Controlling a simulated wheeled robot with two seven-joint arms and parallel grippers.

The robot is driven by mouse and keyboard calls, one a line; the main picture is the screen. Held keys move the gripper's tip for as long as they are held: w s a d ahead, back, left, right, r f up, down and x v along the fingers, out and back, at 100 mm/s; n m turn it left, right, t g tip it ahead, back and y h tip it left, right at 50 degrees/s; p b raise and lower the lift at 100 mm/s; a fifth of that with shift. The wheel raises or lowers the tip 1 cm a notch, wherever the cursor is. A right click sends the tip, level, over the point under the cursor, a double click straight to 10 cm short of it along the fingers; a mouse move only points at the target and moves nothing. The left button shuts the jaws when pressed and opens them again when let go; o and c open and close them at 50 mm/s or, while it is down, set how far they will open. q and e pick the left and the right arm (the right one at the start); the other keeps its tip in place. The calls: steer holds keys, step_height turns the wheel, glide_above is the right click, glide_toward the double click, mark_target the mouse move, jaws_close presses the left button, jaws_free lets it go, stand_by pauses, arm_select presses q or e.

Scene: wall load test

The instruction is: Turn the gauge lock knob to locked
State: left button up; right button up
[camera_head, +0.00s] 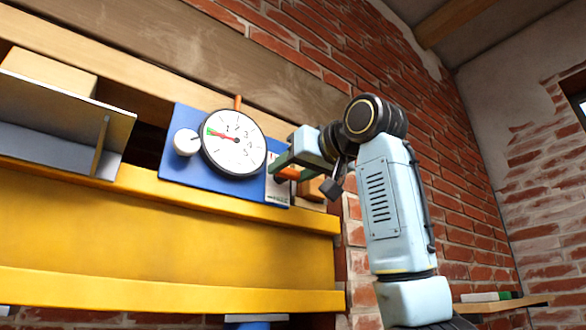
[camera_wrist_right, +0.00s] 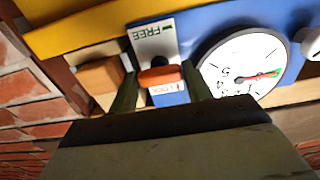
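The gauge lock knob is a small orange handle (camera_wrist_right: 160,76) on a plate marked FREE and LOCK (camera_wrist_right: 154,38). It also shows in the head view (camera_head: 288,174). The LOCK label (camera_wrist_right: 166,87) has red letters. In the wrist view the handle lies crosswise between the two words. My right gripper (camera_wrist_right: 160,80) has its fingers apart, one at each end of the handle; I cannot tell whether they touch it. In the head view my right gripper (camera_head: 283,168) is at the panel's right end, partly hiding the plate. My left gripper is not in view.
The blue panel (camera_head: 225,188) carries a round gauge (camera_head: 234,143) and a white knob (camera_head: 186,142), left of the plate. A yellow beam (camera_head: 150,240) runs below. A wooden block (camera_wrist_right: 100,75) and a brick wall are beside the plate.

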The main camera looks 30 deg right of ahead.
steer(key=c, duration=0.5)
steer(key=shift+n, duration=0.8)
steer(key=n, duration=0.3)
steer(key=shift+n, duration=0.3)
steer(key=n, duration=0.9)
steer(key=shift+n, duration=1.9)
